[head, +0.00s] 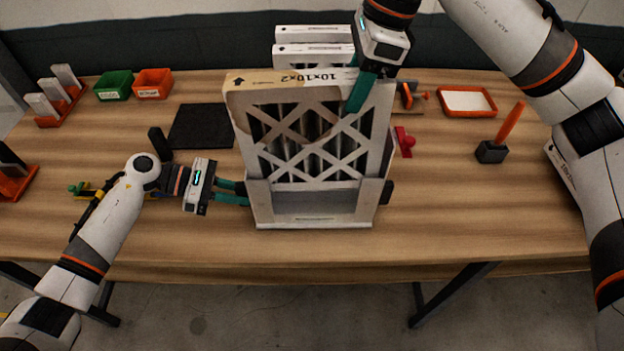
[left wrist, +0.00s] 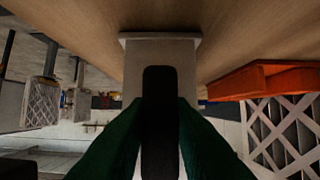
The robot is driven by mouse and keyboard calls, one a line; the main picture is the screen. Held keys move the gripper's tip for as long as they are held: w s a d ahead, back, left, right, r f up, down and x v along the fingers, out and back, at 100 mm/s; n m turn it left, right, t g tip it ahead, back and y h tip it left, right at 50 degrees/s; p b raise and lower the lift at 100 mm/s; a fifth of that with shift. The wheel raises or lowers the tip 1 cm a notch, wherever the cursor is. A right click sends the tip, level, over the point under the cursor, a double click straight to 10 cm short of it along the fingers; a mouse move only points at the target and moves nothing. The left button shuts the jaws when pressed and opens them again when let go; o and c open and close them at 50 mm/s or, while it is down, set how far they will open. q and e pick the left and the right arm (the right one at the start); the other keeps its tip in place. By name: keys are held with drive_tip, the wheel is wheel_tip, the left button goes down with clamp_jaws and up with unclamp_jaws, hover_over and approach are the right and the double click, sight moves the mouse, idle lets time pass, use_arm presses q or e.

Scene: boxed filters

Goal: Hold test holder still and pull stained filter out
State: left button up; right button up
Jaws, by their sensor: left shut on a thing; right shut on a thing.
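The grey test holder (head: 315,207) stands upright on the table in the middle of the head view. The stained filter (head: 292,160), a white-framed lattice panel with a brownish stain at its upper left, stands upright in the holder. Its lower edge is behind the holder's front wall. My left gripper (head: 246,193) is shut on the holder's left side handle; the left wrist view shows this black handle (left wrist: 160,120) between green fingers. My right gripper (head: 361,92) comes from above and is shut on the filter's upper right edge.
White boxed filters (head: 313,35) stand behind the holder. A black mat (head: 202,126) lies behind left, with green (head: 114,86) and orange (head: 153,84) bins beyond. At right are a red clamp-like item (head: 404,142), an orange tray (head: 467,101) and an orange-handled tool (head: 508,124). The table front is clear.

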drive_tip(key=shift+r, duration=0.25)
drive_tip(key=shift+a+v, duration=0.25)
drive_tip(key=shift+v, duration=0.7)
drive_tip(key=shift+a+v, duration=0.2)
drive_tip(key=shift+v, duration=0.8)
drive_tip(key=shift+r, duration=0.2)
drive_tip(key=shift+a+v, duration=0.2)
drive_tip(key=shift+v, duration=0.75)
drive_tip(key=shift+a+v, duration=0.25)
drive_tip(key=shift+v, duration=0.65)
drive_tip(key=shift+r, duration=0.15)
drive_tip(key=shift+a+v, duration=0.2)
drive_tip(key=shift+v, duration=0.75)
drive_tip(key=shift+a+v, duration=0.25)
drive_tip(key=shift+v, duration=0.65)
drive_tip(key=shift+r, duration=0.15)
